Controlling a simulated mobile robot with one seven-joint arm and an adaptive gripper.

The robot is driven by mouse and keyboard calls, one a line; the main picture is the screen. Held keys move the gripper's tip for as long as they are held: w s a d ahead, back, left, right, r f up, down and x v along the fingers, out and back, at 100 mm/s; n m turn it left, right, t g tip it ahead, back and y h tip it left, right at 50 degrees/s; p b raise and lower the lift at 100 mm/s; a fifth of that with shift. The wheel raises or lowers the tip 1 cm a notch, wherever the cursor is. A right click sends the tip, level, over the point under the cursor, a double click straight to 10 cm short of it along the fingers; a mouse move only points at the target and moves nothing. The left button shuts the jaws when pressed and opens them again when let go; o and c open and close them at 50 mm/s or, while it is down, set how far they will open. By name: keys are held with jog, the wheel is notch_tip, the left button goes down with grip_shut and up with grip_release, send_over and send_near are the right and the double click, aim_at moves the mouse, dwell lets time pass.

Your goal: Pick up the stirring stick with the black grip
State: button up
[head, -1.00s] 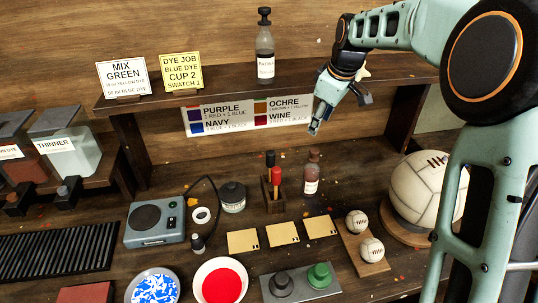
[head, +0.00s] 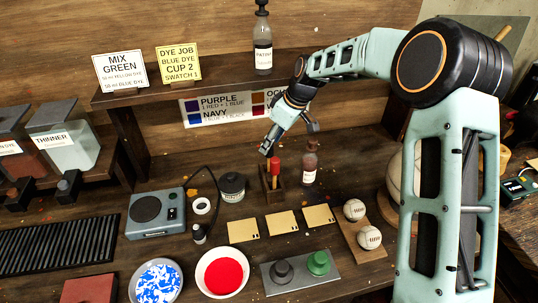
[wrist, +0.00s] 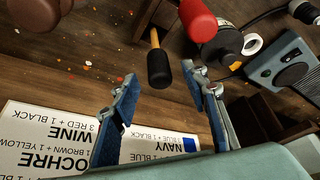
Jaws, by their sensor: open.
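The stirring stick with the black grip (wrist: 158,68) shows in the wrist view, its grip end pointing toward my gripper. My gripper (wrist: 161,76) is open, with one blue-grey finger on each side of the grip in the picture; a gap shows on both sides. I cannot tell whether the grip is fully between the fingers in depth. In the head view my gripper (head: 267,150) is just above the small wooden holder (head: 272,196) and hides most of the black grip. A red-gripped stick (head: 276,166) stands in the same holder, close beside it, and shows in the wrist view (wrist: 196,20).
A brown bottle (head: 310,164) stands right of the holder, and a dark jar (head: 232,187) left of it. The shelf (head: 220,92) and colour chart (head: 222,107) are behind.

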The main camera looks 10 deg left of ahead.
jog(key=shift+x, duration=1.2)
grip_shut()
jog(key=shift+r, duration=0.15)
